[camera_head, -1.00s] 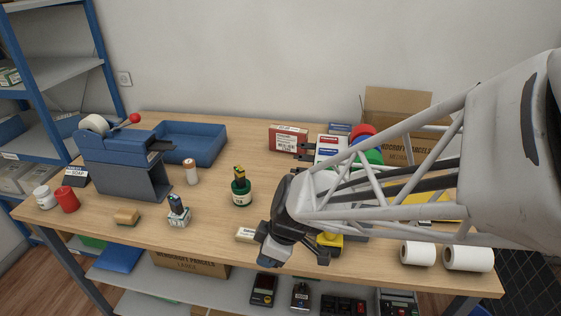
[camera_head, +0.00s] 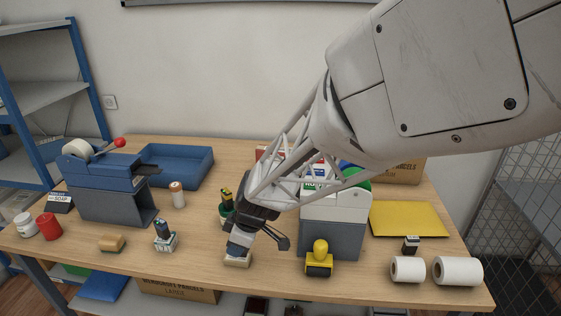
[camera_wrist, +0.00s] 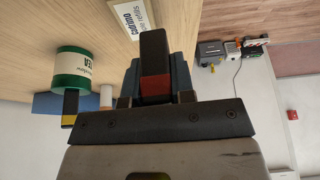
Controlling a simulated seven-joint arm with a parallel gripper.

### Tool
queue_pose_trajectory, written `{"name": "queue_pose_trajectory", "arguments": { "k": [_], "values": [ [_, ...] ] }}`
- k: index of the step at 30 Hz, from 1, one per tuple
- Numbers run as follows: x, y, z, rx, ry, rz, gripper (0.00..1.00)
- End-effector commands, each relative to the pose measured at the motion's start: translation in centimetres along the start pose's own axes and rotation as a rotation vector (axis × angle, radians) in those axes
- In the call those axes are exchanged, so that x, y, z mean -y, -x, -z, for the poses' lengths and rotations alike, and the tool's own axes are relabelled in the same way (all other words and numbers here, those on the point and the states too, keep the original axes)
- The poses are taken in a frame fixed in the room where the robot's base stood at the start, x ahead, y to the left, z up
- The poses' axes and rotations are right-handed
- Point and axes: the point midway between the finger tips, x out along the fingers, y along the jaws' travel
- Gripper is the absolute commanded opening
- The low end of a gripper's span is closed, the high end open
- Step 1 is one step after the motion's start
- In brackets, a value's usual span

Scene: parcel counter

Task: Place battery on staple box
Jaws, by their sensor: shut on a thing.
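My gripper (camera_wrist: 154,82) is shut on the battery (camera_wrist: 154,50), a dark block with a red band, held between two blue fingertips in the wrist view. In the head view, my gripper (camera_head: 240,246) points down at the front of the table, and I cannot make out the battery there. The staple box (camera_head: 237,262) is small and cream-coloured and lies on the table right under my fingertips, partly covered by them. Its lettered face (camera_wrist: 130,18) shows at the top of the wrist view, just past the battery's end. I cannot tell whether battery and box touch.
A green tin (camera_head: 226,216) with a black-and-yellow thing on top stands close behind my gripper. A small stamp-like item (camera_head: 165,242) is to the left, a yellow-handled tool (camera_head: 319,262) to the right. Paper rolls (camera_head: 458,271) lie at the right front.

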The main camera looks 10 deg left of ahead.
Motion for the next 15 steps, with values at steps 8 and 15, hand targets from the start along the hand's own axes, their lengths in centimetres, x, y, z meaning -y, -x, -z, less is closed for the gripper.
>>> {"name": "queue_pose_trajectory", "arguments": {
  "k": [8,15],
  "values": [
    [-2.1,-0.8,1.4,0.0,0.0,0.0,0.0],
    [-2.4,-0.9,1.6,0.0,0.0,0.0,0.0]
  ]
}}
